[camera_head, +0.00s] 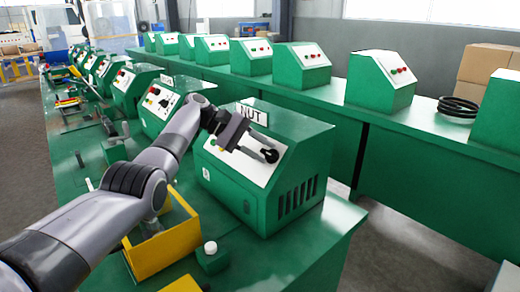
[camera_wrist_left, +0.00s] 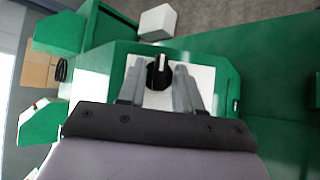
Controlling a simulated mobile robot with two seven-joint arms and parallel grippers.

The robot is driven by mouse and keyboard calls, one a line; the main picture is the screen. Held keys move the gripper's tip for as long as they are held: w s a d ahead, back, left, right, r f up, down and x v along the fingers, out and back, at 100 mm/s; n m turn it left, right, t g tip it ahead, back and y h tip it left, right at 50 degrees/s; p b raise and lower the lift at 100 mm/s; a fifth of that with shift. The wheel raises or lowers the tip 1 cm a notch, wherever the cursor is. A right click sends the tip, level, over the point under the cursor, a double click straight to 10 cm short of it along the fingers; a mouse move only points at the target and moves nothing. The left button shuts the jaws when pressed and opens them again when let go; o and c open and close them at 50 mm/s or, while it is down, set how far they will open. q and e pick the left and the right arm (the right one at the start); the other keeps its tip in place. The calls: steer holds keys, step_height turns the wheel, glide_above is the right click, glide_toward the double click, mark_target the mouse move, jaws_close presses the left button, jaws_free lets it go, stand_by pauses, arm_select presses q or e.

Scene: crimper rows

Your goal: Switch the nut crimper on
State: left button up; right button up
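The nut crimper (camera_head: 310,165) is a green box with a sloped white panel and a "NUT" sign (camera_head: 252,114) on top. A black round knob (camera_head: 270,156) sits on the panel, and it shows in the left wrist view (camera_wrist_left: 158,76) with a white mark along it. My left gripper (camera_head: 250,148) reaches over the panel from the left. In the left wrist view its two fingers (camera_wrist_left: 160,70) are apart, one on each side of the knob, with white panel visible between. Whether the fingertips touch the panel cannot be told. My right gripper is not in view.
Another green machine (camera_head: 165,100) stands left of the crimper in a row. A yellow tray (camera_head: 165,245) and a small green block with a white button (camera_head: 211,250) lie before it. A second row of machines (camera_head: 380,82) stands behind, across an aisle.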

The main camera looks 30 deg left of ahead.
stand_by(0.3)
arm_select(q)
steer(key=b+v, duration=0.1)
steer(key=v, duration=0.6)
stand_by(0.6)
